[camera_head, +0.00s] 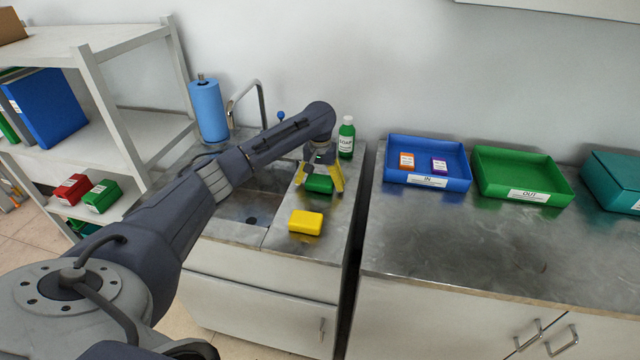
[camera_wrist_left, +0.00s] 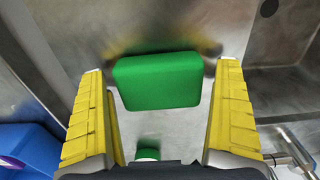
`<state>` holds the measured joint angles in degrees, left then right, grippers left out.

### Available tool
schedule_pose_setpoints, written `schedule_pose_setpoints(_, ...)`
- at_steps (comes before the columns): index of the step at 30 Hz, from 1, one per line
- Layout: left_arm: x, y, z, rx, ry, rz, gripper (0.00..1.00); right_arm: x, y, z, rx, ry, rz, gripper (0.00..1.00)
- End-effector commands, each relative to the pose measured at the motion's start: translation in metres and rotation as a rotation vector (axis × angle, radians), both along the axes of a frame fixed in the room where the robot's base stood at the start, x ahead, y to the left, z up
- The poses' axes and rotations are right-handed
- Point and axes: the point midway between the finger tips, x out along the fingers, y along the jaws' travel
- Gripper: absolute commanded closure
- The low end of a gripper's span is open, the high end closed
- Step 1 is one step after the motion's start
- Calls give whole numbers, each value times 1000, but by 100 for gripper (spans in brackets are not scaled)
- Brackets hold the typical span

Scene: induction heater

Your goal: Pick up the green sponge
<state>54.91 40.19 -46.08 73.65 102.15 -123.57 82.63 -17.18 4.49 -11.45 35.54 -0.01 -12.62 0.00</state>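The green sponge (camera_head: 319,184) lies on the metal counter beside the sink in the head view, partly hidden by my left gripper (camera_head: 320,184). In the left wrist view the green sponge (camera_wrist_left: 158,80) shows between and beyond the yellow fingers of my left gripper (camera_wrist_left: 164,110). The gripper is open, with a gap between each finger and the sponge. It is above the sponge, pointing down. My right gripper is not in view.
A yellow sponge (camera_head: 306,222) lies nearer the counter's front. A soap bottle (camera_head: 346,138) stands just behind the gripper. The sink (camera_head: 252,205) and tap (camera_head: 262,105) are to the left. Blue IN tray (camera_head: 458,182) and green OUT tray (camera_head: 560,199) are to the right.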

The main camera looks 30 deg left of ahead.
Motion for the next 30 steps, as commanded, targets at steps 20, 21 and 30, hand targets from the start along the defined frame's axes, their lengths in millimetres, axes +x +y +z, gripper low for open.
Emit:
schedule_pose_setpoints(20, 0, 0, 0, 0, 0, 0, 42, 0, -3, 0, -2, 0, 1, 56)
schedule_pose_setpoints(21, 0, 0, 1, 0, 0, 0, 42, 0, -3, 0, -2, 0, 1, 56)
schedule_pose_setpoints(30, 1, 1, 20, 2, -3, 0, 42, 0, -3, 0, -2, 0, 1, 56)
